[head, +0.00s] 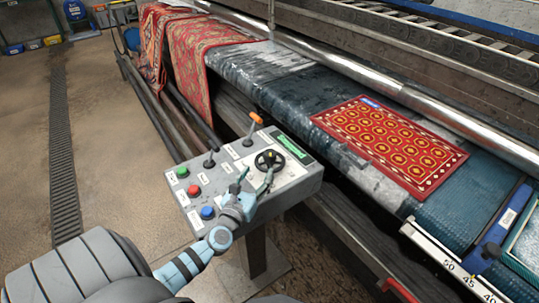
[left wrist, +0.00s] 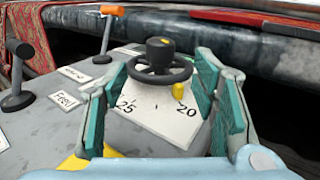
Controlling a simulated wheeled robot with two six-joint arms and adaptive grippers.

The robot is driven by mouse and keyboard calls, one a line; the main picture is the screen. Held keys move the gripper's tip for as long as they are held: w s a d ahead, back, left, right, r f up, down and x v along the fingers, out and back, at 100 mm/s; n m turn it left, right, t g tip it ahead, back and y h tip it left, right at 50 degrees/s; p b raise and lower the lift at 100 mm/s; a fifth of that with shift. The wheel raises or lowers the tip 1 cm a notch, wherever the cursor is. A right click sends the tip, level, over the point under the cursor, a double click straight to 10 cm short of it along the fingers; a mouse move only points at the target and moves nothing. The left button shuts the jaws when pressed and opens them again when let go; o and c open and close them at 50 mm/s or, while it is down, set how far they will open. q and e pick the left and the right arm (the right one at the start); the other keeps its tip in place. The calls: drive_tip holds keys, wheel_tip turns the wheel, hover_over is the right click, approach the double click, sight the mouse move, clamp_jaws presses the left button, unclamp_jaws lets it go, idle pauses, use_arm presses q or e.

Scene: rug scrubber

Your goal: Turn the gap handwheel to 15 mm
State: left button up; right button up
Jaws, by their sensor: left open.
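The gap handwheel (head: 269,159) is a small black wheel at the right end of the grey control box. In the left wrist view the handwheel (left wrist: 159,66) has a dark hub knob with a yellow mark. Below it is a white dial plate (left wrist: 158,122) showing 25 at left and 20 at right. A yellow pointer (left wrist: 180,90) at the rim sits close to the 20. My left gripper (head: 254,180) is open, its fingers on the near side of the wheel and either side of it in the wrist view. Contact cannot be told. My right gripper is not in view.
The control box (head: 292,193) carries an orange-tipped lever (head: 254,121), a black lever (head: 210,158), green, red and blue buttons (head: 207,212) and a green display (head: 291,148). A red patterned rug (head: 390,145) lies on the belt behind. Open floor lies left.

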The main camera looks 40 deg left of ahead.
sight(268, 158)
use_arm(q)
drive_tip(key=b+x, duration=0.2)
drive_tip(key=x, duration=0.8)
drive_tip(key=shift+w+f, duration=0.1)
drive_tip(key=shift+w, duration=0.15)
drive_tip(key=c, duration=1.2)
